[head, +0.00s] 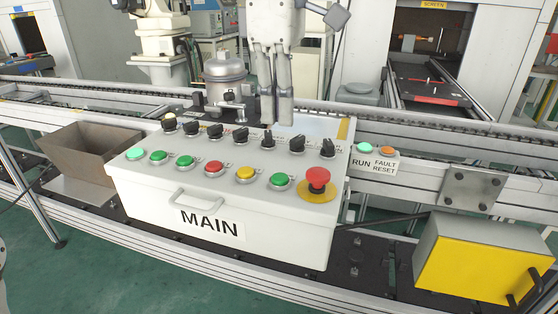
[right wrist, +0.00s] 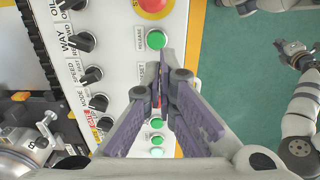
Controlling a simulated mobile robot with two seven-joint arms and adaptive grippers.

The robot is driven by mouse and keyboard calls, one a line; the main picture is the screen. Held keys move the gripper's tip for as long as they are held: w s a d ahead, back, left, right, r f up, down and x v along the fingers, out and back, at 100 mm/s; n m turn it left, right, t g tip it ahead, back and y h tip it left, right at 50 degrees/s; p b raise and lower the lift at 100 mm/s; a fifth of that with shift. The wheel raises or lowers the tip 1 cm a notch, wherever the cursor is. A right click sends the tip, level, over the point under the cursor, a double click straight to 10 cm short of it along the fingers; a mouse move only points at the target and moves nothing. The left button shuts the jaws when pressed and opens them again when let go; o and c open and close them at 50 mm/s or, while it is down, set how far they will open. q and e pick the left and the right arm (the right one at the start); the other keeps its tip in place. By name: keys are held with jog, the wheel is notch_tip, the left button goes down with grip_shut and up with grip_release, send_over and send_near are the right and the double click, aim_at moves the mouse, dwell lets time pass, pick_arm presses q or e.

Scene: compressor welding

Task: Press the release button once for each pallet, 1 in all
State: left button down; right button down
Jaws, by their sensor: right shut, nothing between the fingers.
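The white MAIN control panel (head: 150,200) stands in front of me with a row of lit push buttons. The green release button (right wrist: 156,40), labelled RELEASE in the right wrist view, appears to be the green one (head: 279,181) beside the red emergency stop (head: 318,178) in the head view. My right gripper (head: 277,122) points down over the back part of the panel, its fingers together and empty. In the right wrist view its fingertips (right wrist: 161,62) appear just below the release button in the picture, apart from it.
Black selector knobs (head: 267,139) line the panel's back. A RUN and FAULT RESET box (head: 375,160) sits at its right. A conveyor rail (head: 440,125) runs behind. A grey compressor (head: 225,75) stands behind the panel. A yellow-fronted box (head: 465,265) is at the right.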

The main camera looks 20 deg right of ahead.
aim_at(278, 178)
notch_tip(278, 178, down, 10)
jog(key=shift+r+p, duration=0.25)
jog(key=shift+p, duration=0.05)
pick_arm(q)
jog(key=shift+w+r, duration=0.45)
jog(key=shift+w, duration=0.1)
pick_arm(e)
jog(key=shift+w, duration=0.1)
